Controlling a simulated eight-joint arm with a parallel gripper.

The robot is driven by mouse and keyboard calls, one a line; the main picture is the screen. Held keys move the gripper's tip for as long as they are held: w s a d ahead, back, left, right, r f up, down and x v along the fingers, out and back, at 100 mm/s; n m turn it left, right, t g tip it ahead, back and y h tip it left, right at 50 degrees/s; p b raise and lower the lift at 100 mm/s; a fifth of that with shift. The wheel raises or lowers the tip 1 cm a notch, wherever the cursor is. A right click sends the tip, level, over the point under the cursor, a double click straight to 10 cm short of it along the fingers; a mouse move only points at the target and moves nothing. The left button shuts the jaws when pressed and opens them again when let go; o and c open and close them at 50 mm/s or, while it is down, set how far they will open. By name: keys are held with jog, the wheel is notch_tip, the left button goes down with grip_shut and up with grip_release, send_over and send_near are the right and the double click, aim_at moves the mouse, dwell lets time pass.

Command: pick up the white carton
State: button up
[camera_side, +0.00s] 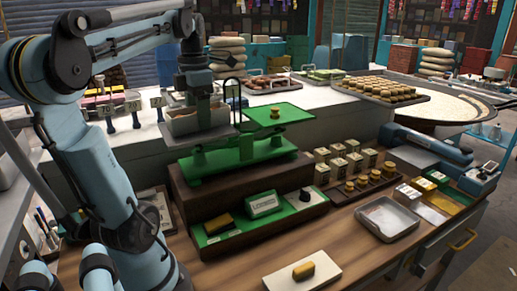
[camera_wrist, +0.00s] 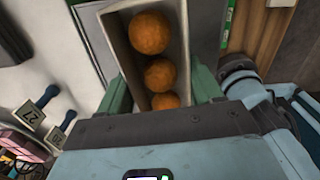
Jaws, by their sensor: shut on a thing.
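A pale, open-topped carton (camera_side: 192,125) is between the fingers of my gripper (camera_side: 198,112), over the left side of a green balance scale (camera_side: 240,163). In the wrist view the carton (camera_wrist: 119,40) has light walls and holds three orange balls (camera_wrist: 150,33) in a row. My gripper (camera_wrist: 160,92) is shut on it, with one green-grey finger against each side. I cannot tell whether the carton's underside touches the scale.
The scale's right green pan (camera_side: 290,117) bears a small brass piece. The scale stands on a dark wooden step. Small gold-topped boxes (camera_side: 345,160), a metal tray (camera_side: 388,217) and a white board (camera_side: 302,272) lie to the right and front. Numbered tags (camera_side: 133,108) stand left.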

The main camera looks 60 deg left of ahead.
jog(key=shift+r, duration=1.75)
jog(key=w+d+r, duration=0.4)
jog(key=d+r, duration=0.3)
jog(key=d, duration=0.3)
jog(key=w+d+f+n, duration=0.5)
jog(key=d+f+n, duration=0.3)
jog(key=n, duration=1)
jog(key=w+d+f+n, duration=0.5)
jog(key=f+n, duration=0.5)
jog(key=n, duration=0.7)
jog(key=s+a+r+m, duration=0.3)
jog(key=r+m, duration=0.3)
jog(key=m, duration=0.5)
jog(key=s+a+r+m, duration=0.3)
jog(key=a+r+m, duration=0.2)
jog(key=m, duration=0.7)
jog(key=s+a+r+m, duration=0.4)
jog(key=r+m, duration=0.3)
jog(key=m, duration=0.5)
